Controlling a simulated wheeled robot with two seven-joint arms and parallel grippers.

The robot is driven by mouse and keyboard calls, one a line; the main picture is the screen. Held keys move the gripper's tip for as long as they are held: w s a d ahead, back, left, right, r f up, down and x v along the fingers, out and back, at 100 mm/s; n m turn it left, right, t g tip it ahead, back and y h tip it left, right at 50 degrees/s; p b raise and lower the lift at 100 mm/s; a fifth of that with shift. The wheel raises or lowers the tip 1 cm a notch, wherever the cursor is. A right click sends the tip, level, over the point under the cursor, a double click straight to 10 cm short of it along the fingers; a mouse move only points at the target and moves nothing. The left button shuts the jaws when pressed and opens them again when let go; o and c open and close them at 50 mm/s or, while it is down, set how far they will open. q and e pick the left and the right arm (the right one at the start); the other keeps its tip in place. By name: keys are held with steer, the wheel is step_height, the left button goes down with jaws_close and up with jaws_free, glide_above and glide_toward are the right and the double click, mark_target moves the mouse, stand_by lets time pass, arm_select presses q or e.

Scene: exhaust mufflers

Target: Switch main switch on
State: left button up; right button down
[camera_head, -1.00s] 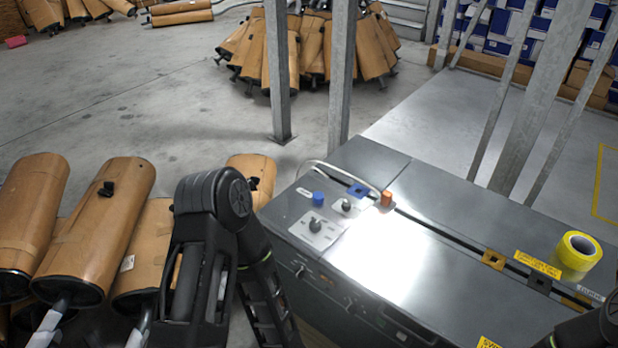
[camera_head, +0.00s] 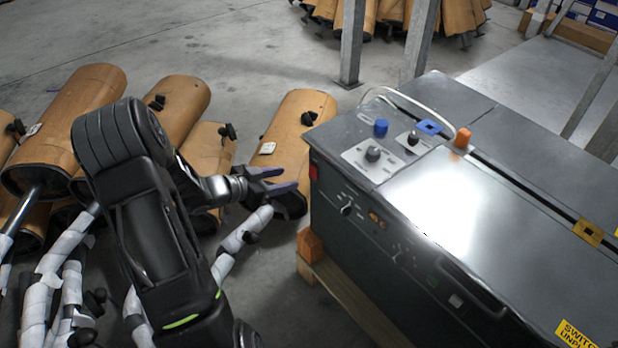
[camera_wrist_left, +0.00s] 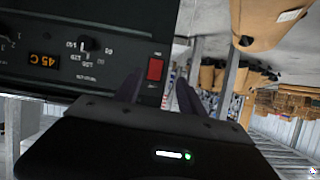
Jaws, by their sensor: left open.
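The grey machine (camera_head: 350,215) stands right of centre in the head view. A small red switch (camera_head: 313,172) sits at the upper left end of its dark front panel. The red switch (camera_wrist_left: 155,69) also shows upright in the left wrist view, near the fingertips. My left gripper (camera_head: 288,180) is open and empty, just left of the red switch and apart from it. Its two dark fingers (camera_wrist_left: 160,88) point at the panel edge in the wrist view. My right gripper is out of view.
Brown wrapped mufflers (camera_head: 290,135) lie on the floor to the left and behind my left gripper. A dial (camera_head: 346,209) is on the front panel. A wooden pallet (camera_head: 350,300) lies beneath.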

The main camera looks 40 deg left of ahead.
mark_target(312, 174)
arm_select(q)
steer(key=shift+d+r, duration=0.15)
steer(key=shift+d, duration=0.1)
steer(key=b+x, duration=0.1)
steer(key=x, duration=0.6)
steer(key=shift+w+d+b, duration=0.25)
steer(key=shift+w+b, duration=0.05)
steer(key=shift+b, duration=0.1)
jaws_close()
stand_by(0.3)
